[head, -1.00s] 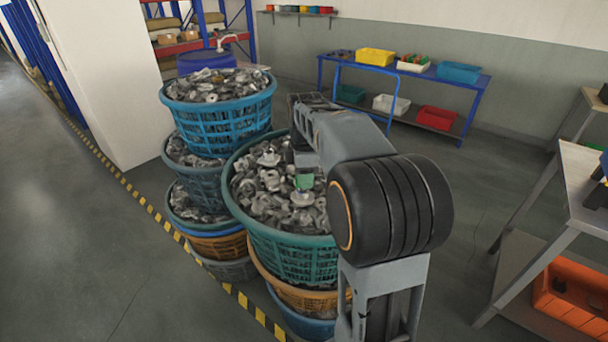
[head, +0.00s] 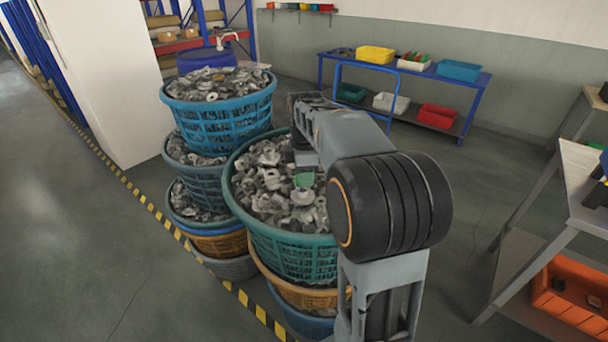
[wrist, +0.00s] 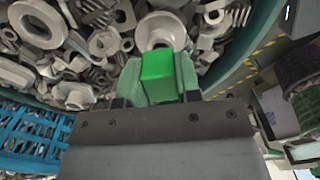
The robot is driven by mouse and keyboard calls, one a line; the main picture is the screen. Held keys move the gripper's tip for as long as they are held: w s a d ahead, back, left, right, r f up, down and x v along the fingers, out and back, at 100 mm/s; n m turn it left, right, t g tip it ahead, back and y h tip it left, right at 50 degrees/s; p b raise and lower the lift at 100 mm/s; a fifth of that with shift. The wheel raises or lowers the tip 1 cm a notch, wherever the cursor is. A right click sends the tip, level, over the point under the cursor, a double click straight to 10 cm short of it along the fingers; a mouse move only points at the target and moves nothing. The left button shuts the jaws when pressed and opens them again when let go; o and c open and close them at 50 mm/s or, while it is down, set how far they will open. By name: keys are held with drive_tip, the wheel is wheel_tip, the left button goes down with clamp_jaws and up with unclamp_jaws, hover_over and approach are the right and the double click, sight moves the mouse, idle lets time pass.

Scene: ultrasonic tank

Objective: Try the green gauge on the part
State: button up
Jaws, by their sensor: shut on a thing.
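My gripper (wrist: 158,88) is shut on the green gauge (wrist: 158,72), a bright green block between its two fingers in the wrist view. In the head view the gauge (head: 304,180) shows as a small green patch over the teal basket (head: 290,256), partly hidden by my arm. A round, flanged grey metal part (wrist: 163,30) lies just beyond the gauge's end in the wrist view. I cannot tell whether the gauge touches it or is around it. Many loose grey metal parts fill the basket around it.
A stack of baskets with a blue one (head: 220,110) on top stands to the left. A blue bench (head: 440,75) with coloured bins stands behind. A workbench (head: 588,185) with an orange crate (head: 572,300) is at the right. The floor at left is clear.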

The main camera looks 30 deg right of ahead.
drive_tip(key=shift+f+b, duration=0.75)
drive_tip(key=shift+f, duration=0.45)
idle(1.6)
drive_tip(key=shift+r, duration=0.2)
drive_tip(key=shift+r+p, duration=2.15)
drive_tip(key=shift+r, duration=0.05)
drive_tip(key=shift+r, duration=0.15)
wheel_tip(320, 180, up, 4)
drive_tip(key=p, duration=0.3)
drive_tip(key=shift+p, duration=0.35)
